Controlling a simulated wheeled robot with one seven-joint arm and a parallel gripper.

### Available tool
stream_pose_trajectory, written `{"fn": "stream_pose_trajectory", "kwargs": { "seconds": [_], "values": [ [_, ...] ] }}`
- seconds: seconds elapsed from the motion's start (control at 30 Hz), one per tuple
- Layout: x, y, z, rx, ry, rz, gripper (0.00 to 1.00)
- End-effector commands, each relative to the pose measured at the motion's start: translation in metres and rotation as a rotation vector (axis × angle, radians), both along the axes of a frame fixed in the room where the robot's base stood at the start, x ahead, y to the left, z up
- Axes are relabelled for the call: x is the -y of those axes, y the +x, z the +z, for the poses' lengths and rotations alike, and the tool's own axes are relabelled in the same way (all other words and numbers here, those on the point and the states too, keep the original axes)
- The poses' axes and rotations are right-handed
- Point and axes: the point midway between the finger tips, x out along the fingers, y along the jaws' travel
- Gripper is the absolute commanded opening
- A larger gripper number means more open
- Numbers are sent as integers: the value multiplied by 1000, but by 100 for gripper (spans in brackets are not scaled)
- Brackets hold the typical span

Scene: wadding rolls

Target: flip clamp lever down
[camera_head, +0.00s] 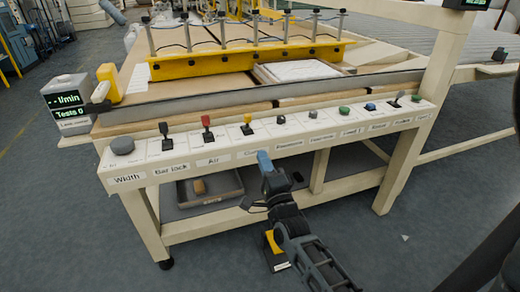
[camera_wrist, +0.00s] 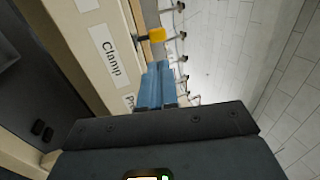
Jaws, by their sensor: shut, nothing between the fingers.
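The clamp lever (camera_head: 247,122) is a short lever with a yellow handle on the sloping white control panel. It stands up from the panel, above a label that my gripper partly covers. In the wrist view the yellow handle (camera_wrist: 157,34) shows just past my fingertips, near the label reading Clamp (camera_wrist: 109,50). My gripper (camera_head: 264,157) has blue fingers and is shut and empty. It is in front of the panel's front edge, below the lever in the head view. The wrist view shows the fingers (camera_wrist: 158,72) close together, apart from the handle as far as I can tell.
To the left on the panel are a red-handled air lever (camera_head: 206,121), a black bar lock lever (camera_head: 164,130) and a grey width knob (camera_head: 122,145). Several buttons and switches line the right side. A grey tray (camera_head: 226,193) sits on the lower shelf. Floor in front is open.

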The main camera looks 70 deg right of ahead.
Motion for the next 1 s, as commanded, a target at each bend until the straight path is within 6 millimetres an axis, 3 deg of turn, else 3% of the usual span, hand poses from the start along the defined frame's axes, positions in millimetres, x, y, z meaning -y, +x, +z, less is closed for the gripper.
{"fn": "stream_pose_trajectory", "kwargs": {
  "seconds": [0.53,1.0],
  "values": [
    [74,62,35,0,-1,-1,0],
    [90,77,41,-1,-1,-1,0]
  ]
}}
